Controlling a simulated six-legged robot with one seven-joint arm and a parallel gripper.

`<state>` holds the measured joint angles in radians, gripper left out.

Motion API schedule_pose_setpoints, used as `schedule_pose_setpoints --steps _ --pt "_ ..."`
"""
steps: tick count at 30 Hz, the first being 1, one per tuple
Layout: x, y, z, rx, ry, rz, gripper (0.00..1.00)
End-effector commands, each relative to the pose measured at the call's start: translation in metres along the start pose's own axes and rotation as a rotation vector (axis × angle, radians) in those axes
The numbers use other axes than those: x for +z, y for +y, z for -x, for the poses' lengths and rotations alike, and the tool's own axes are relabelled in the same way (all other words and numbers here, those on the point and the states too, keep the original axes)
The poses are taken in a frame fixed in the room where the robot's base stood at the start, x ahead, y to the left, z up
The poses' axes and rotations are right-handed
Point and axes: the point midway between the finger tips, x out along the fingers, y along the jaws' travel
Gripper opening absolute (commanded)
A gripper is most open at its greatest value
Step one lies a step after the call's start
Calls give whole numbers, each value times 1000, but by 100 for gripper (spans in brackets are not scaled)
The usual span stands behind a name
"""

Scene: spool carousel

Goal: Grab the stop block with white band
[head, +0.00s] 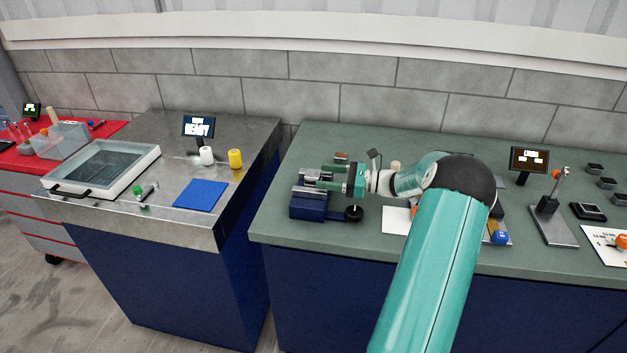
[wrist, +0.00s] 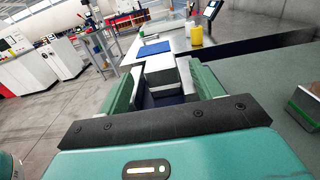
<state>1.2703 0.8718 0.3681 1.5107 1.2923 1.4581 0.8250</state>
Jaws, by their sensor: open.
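My gripper (head: 320,175) is open, its two green fingers pointing left over a blue vise (head: 308,207) with metal jaws on the green bench. A small reddish-brown block (head: 341,156) lies behind my gripper on the bench. A block with a green side (wrist: 305,106) is at the right edge of the wrist view.
A dark round knob (head: 354,213) sits at the vise's front right. A white sheet (head: 397,220) lies under my arm.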

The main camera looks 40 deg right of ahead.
Motion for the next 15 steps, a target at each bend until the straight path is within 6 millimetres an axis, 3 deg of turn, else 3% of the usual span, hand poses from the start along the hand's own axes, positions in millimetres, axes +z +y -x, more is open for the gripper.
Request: schedule_pose_setpoints --steps 9,15 --pt "-1 0 -42 3 0 0 65" --pt "-1 0 -45 1 0 0 65"
